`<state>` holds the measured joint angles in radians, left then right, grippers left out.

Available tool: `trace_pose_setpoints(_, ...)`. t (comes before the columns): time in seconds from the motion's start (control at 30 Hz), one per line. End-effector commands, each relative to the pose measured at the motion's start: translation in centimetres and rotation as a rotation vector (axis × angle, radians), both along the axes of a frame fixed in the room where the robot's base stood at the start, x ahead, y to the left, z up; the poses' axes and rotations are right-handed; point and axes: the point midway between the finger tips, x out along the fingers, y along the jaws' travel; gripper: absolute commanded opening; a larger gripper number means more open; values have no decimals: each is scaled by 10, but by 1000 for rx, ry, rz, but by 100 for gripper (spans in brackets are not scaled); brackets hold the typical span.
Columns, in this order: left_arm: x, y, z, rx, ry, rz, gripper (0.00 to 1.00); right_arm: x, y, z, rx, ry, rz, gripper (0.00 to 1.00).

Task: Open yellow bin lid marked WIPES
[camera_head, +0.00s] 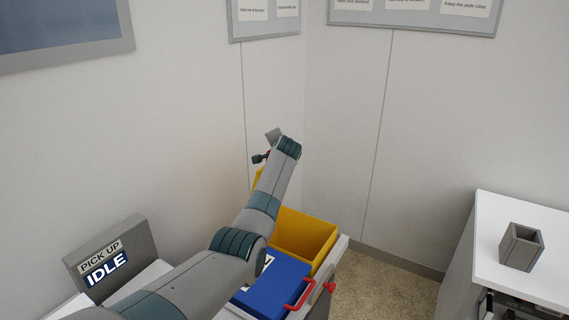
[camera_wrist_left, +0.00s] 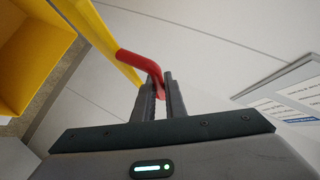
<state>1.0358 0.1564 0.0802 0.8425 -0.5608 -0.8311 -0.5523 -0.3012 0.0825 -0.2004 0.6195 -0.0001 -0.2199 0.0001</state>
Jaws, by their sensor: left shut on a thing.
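The yellow bin (camera_head: 308,234) stands behind the blue bin, and I see down into its open inside. Its yellow lid (camera_head: 257,178) is raised at the back, mostly hidden behind my left arm; the lid's edge also shows in the left wrist view (camera_wrist_left: 98,35). No WIPES marking is readable. My left gripper (camera_wrist_left: 160,88) is shut on the lid's red handle (camera_wrist_left: 140,62). In the head view this gripper (camera_head: 262,157) is high above the bin, near the wall, partly hidden by its own wrist. My right gripper is not in view.
A blue bin (camera_head: 266,288) with a shut lid and a red handle (camera_head: 300,296) is in front of the yellow one. An IDLE sign (camera_head: 106,266) stands at the left. A white-topped cabinet (camera_head: 520,215) with a grey holder (camera_head: 520,247) is at the right, across open floor.

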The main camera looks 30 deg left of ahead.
Motion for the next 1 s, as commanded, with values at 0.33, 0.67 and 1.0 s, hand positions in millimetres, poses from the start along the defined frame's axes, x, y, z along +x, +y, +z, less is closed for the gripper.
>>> trace_pose_setpoints(0.33,8,40,8,0,1,4,0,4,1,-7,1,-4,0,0)
trace_pose_setpoints(0.67,9,44,7,1,3,4,0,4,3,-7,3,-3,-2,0)
trace_pose_setpoints(1.0,9,43,7,1,3,3,18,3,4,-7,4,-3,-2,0)
